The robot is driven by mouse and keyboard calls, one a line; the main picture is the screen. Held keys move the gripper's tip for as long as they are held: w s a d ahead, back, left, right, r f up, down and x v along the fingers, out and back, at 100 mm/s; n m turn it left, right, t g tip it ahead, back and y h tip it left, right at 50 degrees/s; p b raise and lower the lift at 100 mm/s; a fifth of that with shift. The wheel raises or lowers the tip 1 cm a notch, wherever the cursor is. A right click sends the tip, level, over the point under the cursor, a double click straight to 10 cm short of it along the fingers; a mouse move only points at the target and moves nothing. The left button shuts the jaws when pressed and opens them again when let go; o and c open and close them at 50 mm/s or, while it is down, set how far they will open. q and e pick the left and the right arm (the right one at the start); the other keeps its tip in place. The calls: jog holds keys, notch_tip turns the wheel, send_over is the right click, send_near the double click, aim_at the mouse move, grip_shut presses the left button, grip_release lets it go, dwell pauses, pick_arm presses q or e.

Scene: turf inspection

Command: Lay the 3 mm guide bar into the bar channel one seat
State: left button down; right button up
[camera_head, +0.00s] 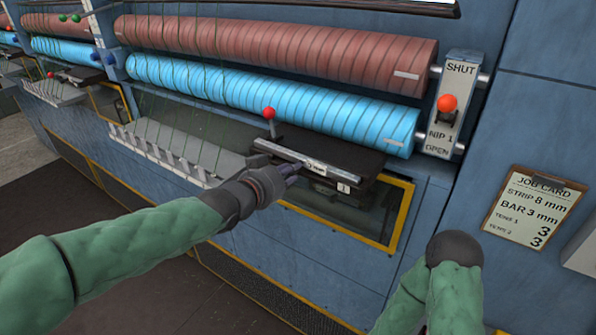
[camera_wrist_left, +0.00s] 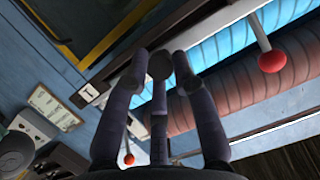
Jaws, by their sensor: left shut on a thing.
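The guide bar (camera_head: 338,172) is a pale grey strip with a small white label. It lies along the front of the dark bar channel one seat (camera_head: 366,160), below the blue roller. A plate marked "1" (camera_head: 344,187) is under its right end. My left gripper (camera_head: 288,171) is shut on the bar left of its middle, and its fingers hide part of it. In the left wrist view the dark fingers (camera_wrist_left: 161,66) close together near a pale strip. I cannot tell whether the bar is fully down in the channel. My right gripper is out of view.
A red-knobbed lever (camera_head: 269,113) stands just behind the bar. Blue (camera_head: 260,95) and brown (camera_head: 280,45) rollers run above. The NIP 1 lever (camera_head: 446,104) is at right. A job card (camera_head: 533,207) reads BAR 3 mm. A comb rail (camera_head: 160,155) is at left.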

pick_arm(q)
jog(key=shift+f, duration=0.3)
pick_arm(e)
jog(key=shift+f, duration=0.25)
pick_arm(q)
jog(key=c, duration=0.9)
grip_release()
jog(key=shift+c, duration=0.2)
jog(key=shift+s+d, duration=0.1)
jog(key=s+d+v, duration=0.1)
jog(key=v, duration=0.6)
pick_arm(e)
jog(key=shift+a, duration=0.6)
pick_arm(q)
jog(key=shift+d+r, duration=0.1)
jog(key=shift+d, duration=0.05)
